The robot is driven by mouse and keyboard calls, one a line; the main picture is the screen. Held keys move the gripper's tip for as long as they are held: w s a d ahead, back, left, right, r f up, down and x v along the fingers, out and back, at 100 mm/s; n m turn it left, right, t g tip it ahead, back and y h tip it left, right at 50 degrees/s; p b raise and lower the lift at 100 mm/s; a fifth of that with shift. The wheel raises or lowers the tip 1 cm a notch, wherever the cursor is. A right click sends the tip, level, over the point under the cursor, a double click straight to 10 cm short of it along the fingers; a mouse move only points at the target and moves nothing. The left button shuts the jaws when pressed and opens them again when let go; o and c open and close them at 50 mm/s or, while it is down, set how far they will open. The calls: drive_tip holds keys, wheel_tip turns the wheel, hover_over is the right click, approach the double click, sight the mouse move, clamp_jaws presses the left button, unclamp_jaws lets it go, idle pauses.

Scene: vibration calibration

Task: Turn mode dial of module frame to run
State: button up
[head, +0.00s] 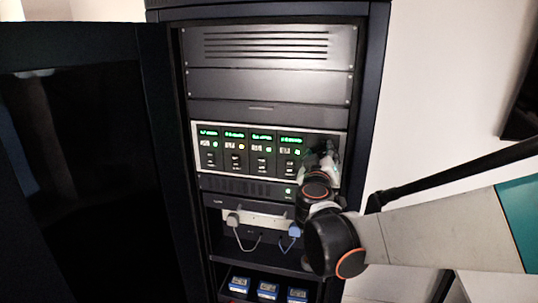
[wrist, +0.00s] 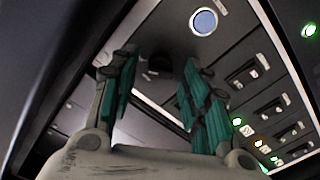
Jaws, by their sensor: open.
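The module frame (head: 250,173) is a pale-edged unit with several dark modules and green displays, mounted mid-height in the rack. My gripper (head: 325,152) is at its right end and covers that part in the head view. In the wrist view my gripper (wrist: 157,72) is open, with its teal-padded fingers apart. A dark round knob (wrist: 158,62), which looks like the mode dial, shows between the fingertips. I cannot tell whether the fingers touch it, and its setting is not readable. A round pale-blue lit disc (wrist: 203,22) is on the same panel beside it.
The dark cabinet door (head: 85,170) stands open at the left. Below the frame are a shelf with a grey plug (head: 233,218) and a blue plug (head: 294,231) on cables, and several blue boxes (head: 268,290) lower down. The cabinet's right post (head: 365,110) is close to my arm.

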clamp_jaws()
drive_tip(key=shift+n, duration=0.4)
drive_tip(key=n, duration=0.2)
drive_tip(key=n+b, duration=0.1)
drive_tip(key=n, duration=0.2)
drive_tip(key=shift+s+a+n, duration=0.25)
drive_tip(key=shift+n, duration=0.05)
drive_tip(key=n+b, duration=0.1)
drive_tip(key=n, duration=0.4)
drive_tip(key=shift+r+n, duration=0.1)
drive_tip(key=shift+n, duration=0.2)
drive_tip(key=shift+w, duration=0.1)
unclamp_jaws()
drive_tip(key=shift+w, duration=0.1)
